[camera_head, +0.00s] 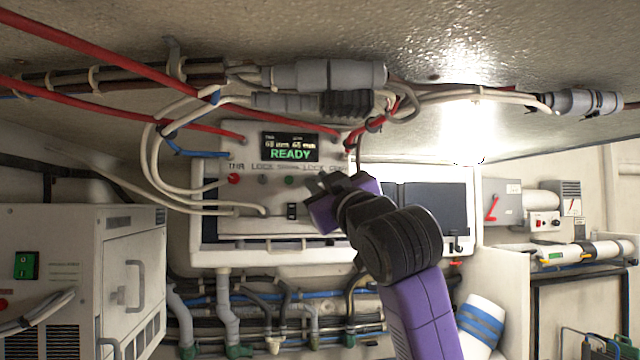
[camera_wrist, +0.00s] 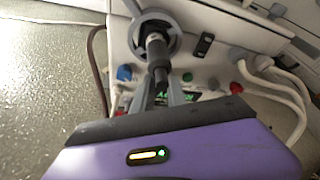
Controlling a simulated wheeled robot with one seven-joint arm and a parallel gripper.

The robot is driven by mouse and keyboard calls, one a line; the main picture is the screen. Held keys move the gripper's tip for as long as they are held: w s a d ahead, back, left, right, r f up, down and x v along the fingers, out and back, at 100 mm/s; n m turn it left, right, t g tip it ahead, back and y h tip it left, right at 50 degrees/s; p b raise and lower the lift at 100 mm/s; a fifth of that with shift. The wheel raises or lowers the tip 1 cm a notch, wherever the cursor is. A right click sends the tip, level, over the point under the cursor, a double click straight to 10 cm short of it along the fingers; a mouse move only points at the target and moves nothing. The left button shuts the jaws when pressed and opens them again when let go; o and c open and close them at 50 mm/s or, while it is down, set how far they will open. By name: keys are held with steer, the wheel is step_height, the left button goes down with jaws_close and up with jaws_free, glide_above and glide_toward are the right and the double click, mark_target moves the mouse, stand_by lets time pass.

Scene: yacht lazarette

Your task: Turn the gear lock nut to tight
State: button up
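The gear lock nut appears to be the round grey winged collar (camera_wrist: 155,32) on the panel in the wrist view. A dark shaft stands out from its middle toward me. In the head view my arm hides the nut, at the panel's right side by the lock labels. My gripper (camera_wrist: 160,82) reaches toward the nut, its grey fingers beside the dark shaft; it also shows in front of the panel in the head view (camera_head: 328,186). I cannot tell whether the fingers touch or grasp the shaft. The panel display (camera_head: 290,147) reads READY in green.
Pale cables (camera_head: 190,190) loop over the panel's left side. Red cables (camera_head: 110,60) and grey connectors (camera_head: 325,76) run close above it. A white cabinet (camera_head: 80,270) stands at left, and a dark screen (camera_head: 430,205) sits right of the panel.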

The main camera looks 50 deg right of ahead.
jaws_close()
steer(key=shift+w+a+r+m+g+h+b, duration=0.15)
steer(key=shift+m+g+h+b, duration=0.8)
steer(key=shift+m, duration=3.65)
steer(key=shift+w+a+r+m+g+h+b, duration=0.15)
steer(key=shift+m+g+h, duration=1.7)
steer(key=shift+m, duration=2.75)
steer(key=shift+w+a+m+g+h+b, duration=0.15)
steer(key=shift+m+g+h+b, duration=0.55)
steer(key=shift+m+g, duration=2.55)
steer(key=m+t, duration=0.2)
steer(key=m, duration=0.1)
steer(key=shift+s+t, duration=0.15)
steer(key=shift+t, duration=0.1)
steer(key=o, duration=0.7)
jaws_free()
